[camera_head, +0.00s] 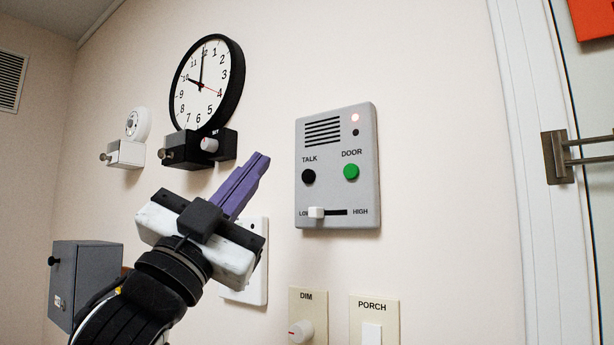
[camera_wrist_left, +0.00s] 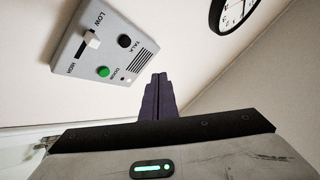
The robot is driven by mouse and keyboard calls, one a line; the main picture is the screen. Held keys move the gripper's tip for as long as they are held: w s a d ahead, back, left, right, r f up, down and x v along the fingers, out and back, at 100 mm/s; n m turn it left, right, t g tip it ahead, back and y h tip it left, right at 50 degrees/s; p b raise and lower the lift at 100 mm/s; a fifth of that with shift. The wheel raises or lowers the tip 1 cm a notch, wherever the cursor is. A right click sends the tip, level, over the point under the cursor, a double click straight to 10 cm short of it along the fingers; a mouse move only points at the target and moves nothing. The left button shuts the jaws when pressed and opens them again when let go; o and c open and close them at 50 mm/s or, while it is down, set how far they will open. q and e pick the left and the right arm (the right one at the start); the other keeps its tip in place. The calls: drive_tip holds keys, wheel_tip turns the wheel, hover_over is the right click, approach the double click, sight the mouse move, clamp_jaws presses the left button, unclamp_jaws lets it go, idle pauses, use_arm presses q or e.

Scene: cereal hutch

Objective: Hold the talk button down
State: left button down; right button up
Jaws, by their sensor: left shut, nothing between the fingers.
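The grey intercom panel (camera_head: 338,190) is on the wall at the centre right of the head view. Its black TALK button (camera_head: 308,176) is on the left, under the speaker slots, and the green DOOR button (camera_head: 351,172) is to its right. A red lamp is lit at the top right. My left gripper (camera_head: 262,160) has purple fingers, shut and empty, left of the panel and apart from it. In the left wrist view, the fingers (camera_wrist_left: 158,80) point up, and the TALK button (camera_wrist_left: 124,41) is above and left of their tips. My right gripper is not in view.
A white slider (camera_head: 316,212) sits near LOW on the panel. A clock (camera_head: 206,85) and black box hang up left. DIM (camera_head: 308,312) and PORCH (camera_head: 373,310) plates are below. A door handle (camera_head: 558,157) is at right. Bare wall lies between fingers and panel.

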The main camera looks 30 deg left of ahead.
use_arm(q)
drive_tip(key=w, duration=0.8)
drive_tip(key=shift+d, duration=0.35)
drive_tip(key=shift+w+p, duration=0.15)
drive_tip(key=shift+p, duration=0.15)
idle(1.4)
drive_tip(key=shift+w, duration=0.3)
drive_tip(key=shift+w, duration=0.35)
idle(2.2)
drive_tip(key=shift+s, duration=0.8)
drive_tip(key=shift+s+a, duration=0.2)
drive_tip(key=shift+s, duration=2.3)
